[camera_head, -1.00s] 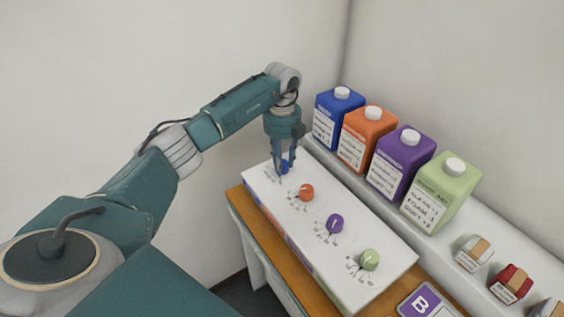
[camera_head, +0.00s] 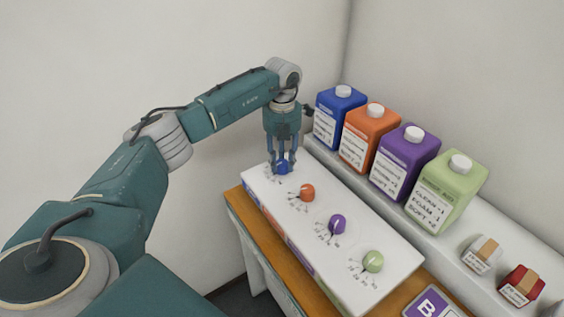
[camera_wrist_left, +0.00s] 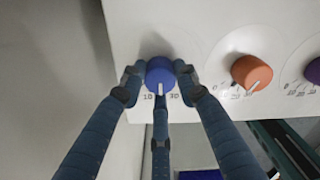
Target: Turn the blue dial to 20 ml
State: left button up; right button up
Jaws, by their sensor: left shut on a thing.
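The blue dial (camera_wrist_left: 160,72) is at the left end of the white panel (camera_head: 338,232). In the left wrist view its white pointer points straight down, between the marks 10 on its left and 30 on its right. A finger covers the spot between those marks. In the head view the blue dial (camera_head: 283,167) is partly hidden by my left gripper (camera_head: 283,162). That gripper comes down from above and is shut on the dial, its fingers around the knob; they also show in the left wrist view (camera_wrist_left: 157,78). My right gripper is not in view.
Orange (camera_head: 307,192), purple (camera_head: 337,223) and green (camera_head: 373,261) dials follow along the panel. Blue, orange, purple and green jugs (camera_head: 340,118) stand on the ledge behind. A wooden table (camera_head: 262,229) carries the panel; a purple B card (camera_head: 432,302) lies front right.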

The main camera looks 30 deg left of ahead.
aim_at(282, 162)
pick_arm(q)
jog(key=shift+w+r, duration=0.1)
jog(key=shift+r, duration=0.05)
dwell(0.4)
jog(key=o, duration=1.2)
jog(key=shift+c, duration=0.2)
notch_tip(282, 162, up, 12)
